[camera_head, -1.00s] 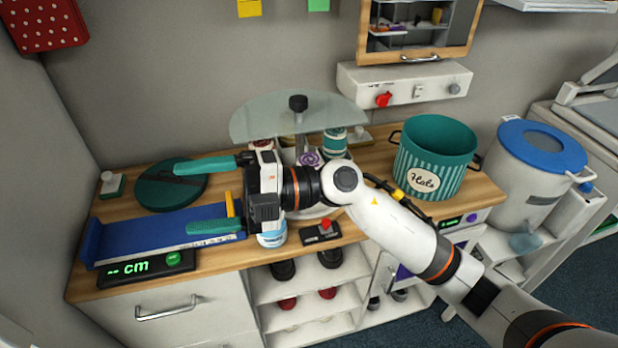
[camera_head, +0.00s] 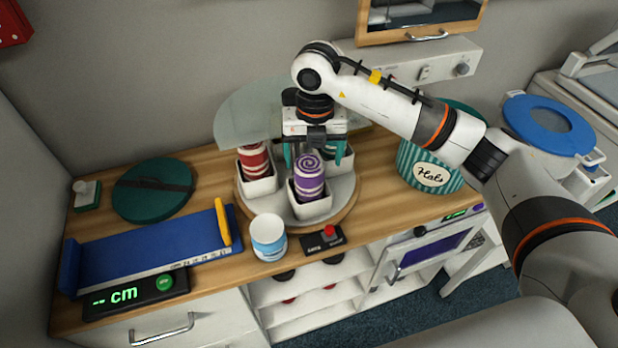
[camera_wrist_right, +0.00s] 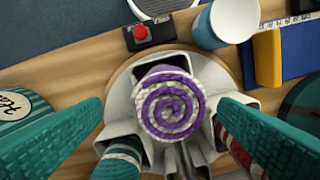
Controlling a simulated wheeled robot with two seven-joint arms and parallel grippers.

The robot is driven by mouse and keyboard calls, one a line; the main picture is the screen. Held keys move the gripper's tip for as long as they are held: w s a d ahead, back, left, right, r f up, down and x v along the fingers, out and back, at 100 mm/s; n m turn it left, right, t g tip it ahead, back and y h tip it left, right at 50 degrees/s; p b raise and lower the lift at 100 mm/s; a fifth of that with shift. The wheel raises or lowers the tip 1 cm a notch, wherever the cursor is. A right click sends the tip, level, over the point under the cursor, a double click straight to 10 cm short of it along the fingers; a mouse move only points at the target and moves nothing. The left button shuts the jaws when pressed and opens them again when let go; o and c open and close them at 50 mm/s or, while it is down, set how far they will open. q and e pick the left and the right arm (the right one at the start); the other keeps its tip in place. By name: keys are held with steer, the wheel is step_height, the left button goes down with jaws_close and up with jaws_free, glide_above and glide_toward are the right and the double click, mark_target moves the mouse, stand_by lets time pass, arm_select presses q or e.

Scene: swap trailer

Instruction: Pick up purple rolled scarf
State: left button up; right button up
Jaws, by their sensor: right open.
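The purple rolled scarf (camera_head: 309,175) stands upright in a white square cup at the front of a round turntable (camera_head: 345,212). Its spiral top (camera_wrist_right: 170,105) faces the camera in the right wrist view. My right gripper (camera_head: 314,165) is open, pointing down, just above and behind the scarf in the head view. Its two teal fingers stand apart, one on each side of the scarf in the right wrist view (camera_wrist_right: 165,135). No contact with the scarf is visible. My left gripper is not in view.
A red scarf (camera_head: 254,158) and a teal scarf (camera_wrist_right: 122,160) stand in neighbouring cups. A clear disc (camera_head: 240,115) is behind my gripper. A blue-white cup (camera_head: 268,238), a red-button box (camera_head: 324,239), a blue measuring tray (camera_head: 150,240) and a teal bucket (camera_head: 425,170) are around.

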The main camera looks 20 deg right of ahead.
mark_target(309, 184)
steer(key=shift+w+f, duration=0.15)
steer(key=shift+f, duration=0.4)
steer(key=shift+w+f, duration=0.15)
steer(key=shift+f, duration=0.2)
steer(key=f, duration=0.1)
steer(key=f+p, duration=0.2)
steer(key=f, duration=0.1)
steer(key=shift+a+f, duration=0.1)
steer(key=shift+a, duration=0.25)
steer(key=shift+w+f, duration=0.1)
steer(key=shift+f, duration=0.4)
steer(key=c, duration=1.1)
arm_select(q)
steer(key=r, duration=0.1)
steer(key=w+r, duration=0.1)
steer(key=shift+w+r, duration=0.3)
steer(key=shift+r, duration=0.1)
arm_select(e)
steer(key=shift+r, duration=0.15)
